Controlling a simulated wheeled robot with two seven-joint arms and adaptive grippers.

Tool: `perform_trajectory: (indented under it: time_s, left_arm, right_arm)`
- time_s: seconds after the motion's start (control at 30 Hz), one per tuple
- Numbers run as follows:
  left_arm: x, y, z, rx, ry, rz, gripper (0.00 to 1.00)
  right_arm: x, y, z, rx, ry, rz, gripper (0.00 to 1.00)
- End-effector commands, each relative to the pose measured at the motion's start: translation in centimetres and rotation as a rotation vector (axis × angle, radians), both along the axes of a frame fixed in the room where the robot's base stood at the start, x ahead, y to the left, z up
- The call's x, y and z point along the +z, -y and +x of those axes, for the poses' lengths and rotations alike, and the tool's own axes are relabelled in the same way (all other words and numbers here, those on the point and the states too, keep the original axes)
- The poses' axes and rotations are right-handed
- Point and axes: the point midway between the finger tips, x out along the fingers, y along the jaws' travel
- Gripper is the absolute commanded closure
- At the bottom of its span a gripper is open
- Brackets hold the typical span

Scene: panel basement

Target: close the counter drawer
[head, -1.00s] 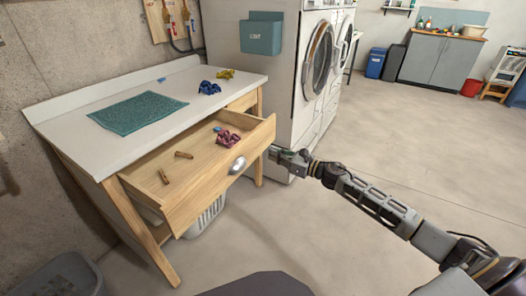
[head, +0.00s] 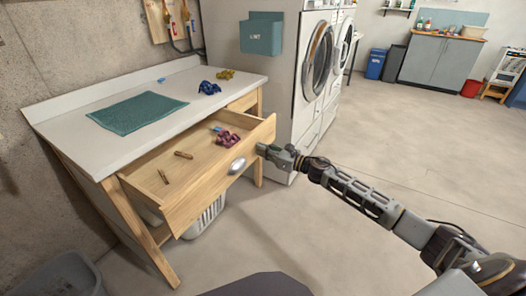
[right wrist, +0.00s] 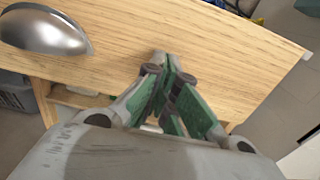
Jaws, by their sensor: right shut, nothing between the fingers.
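The counter drawer (head: 222,178) is pulled out of the white-topped wooden counter (head: 75,109). Its wooden front carries a silver cup handle (head: 237,165). Inside lie two brown pegs, a purple item (head: 228,138) and a small blue item. My right gripper (head: 260,149) is shut and empty, at the right part of the drawer front. In the right wrist view its green-padded fingers (right wrist: 168,75) point at the wooden front, with the handle (right wrist: 45,28) off to the left. Whether the fingertips touch the wood is hard to tell. My left gripper is not in view.
A green cloth (head: 136,112), a blue item (head: 209,88) and a yellow item (head: 226,74) lie on the countertop. A white washer (head: 303,90) stands right behind the counter. A light basket (head: 205,217) sits beneath the drawer. The floor at right is open.

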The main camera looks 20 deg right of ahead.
Motion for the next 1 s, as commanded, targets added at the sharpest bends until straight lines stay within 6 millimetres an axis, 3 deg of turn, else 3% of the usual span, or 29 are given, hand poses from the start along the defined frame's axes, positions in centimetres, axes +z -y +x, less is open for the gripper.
perform_trajectory:
  time_s: [0.63, 1.0]
  left_arm:
    - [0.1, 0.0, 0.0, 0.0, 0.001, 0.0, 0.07]
    - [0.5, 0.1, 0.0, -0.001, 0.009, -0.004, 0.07]
  right_arm:
    - [-0.1, -0.3, 0.3, 0.0, -0.001, -0.001, 1.0]
    - [0.1, -1.9, 2.5, -0.001, 0.002, 0.001, 1.0]
